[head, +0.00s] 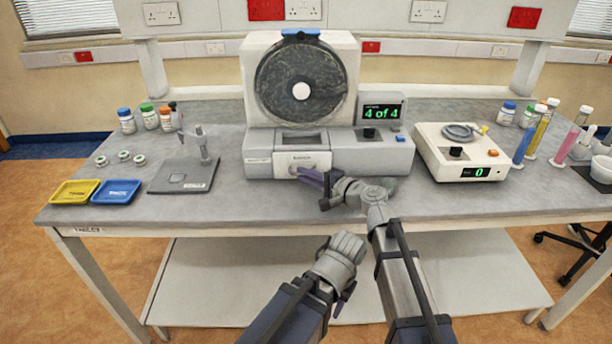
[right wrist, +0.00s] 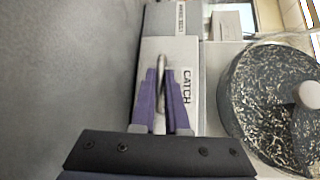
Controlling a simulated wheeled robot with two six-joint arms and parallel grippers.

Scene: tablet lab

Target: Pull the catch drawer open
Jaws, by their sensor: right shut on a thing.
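The catch drawer (head: 283,160) is the pale front low in the middle of the grey machine base. Its front also shows in the right wrist view (right wrist: 182,52), with a CATCH label. Its bar handle (right wrist: 160,68) stands between the purple fingers of my right gripper (right wrist: 163,85), which is shut on it. In the head view my right gripper (head: 312,178) reaches the drawer front from the right and partly hides it. I cannot tell whether the drawer stands out from the base. My left gripper (head: 345,296) hangs before the table's front edge, away from the drawer; its jaw opening is unclear.
The drum tester (head: 262,85) rises above the base, with a "4 of 4" display (head: 382,112) beside it. A balance (head: 440,145) stands to the right. Yellow (head: 74,192) and blue (head: 116,192) trays lie at the left.

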